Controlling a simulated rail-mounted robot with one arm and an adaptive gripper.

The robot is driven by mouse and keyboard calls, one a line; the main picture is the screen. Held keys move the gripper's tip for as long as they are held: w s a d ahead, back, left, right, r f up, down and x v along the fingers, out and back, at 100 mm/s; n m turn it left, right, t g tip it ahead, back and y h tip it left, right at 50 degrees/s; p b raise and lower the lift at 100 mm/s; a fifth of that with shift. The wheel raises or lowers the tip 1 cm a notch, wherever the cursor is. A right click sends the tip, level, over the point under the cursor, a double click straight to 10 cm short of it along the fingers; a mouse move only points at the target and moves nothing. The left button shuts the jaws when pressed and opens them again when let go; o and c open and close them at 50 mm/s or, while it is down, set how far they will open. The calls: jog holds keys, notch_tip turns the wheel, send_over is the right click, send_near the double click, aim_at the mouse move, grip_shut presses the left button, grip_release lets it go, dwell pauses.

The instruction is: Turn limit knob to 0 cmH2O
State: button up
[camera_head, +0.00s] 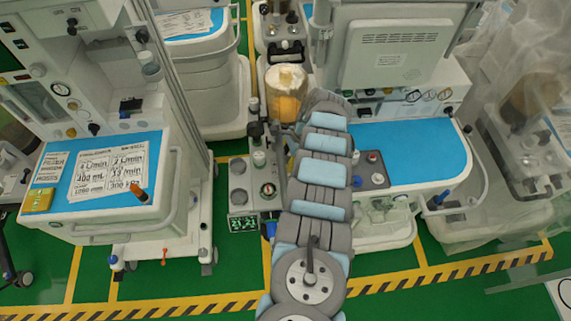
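My arm reaches up the middle of the picture from the bottom edge and bends over at its far end, beside the absorber column. My gripper is not clearly seen; the arm hides that spot. A narrow absorber unit (240,176) stands just left of the arm, with a clear canister of orange and white granules (286,92) at its top. Below the canister are small knobs and a round gauge (268,190). A green-lit display (243,224) is at its front. I cannot tell which knob is the limit knob or read its setting; part of the unit is behind my arm.
A cart with a blue top (408,155) stands right of the arm, with a dark knob panel (371,169). Another cart at left has a blue top (60,188) with a printed sheet (108,172). A plastic-covered machine (520,130) is at far right. Green floor is free in front.

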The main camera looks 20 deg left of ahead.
jog(key=shift+n, duration=0.3)
jog(key=o, duration=1.2)
jog(key=shift+r, duration=0.1)
jog(key=v, duration=1.1)
jog(key=shift+w+d+r, duration=0.15)
jog(key=shift+w+r, duration=0.05)
jog(key=shift+r, duration=0.15)
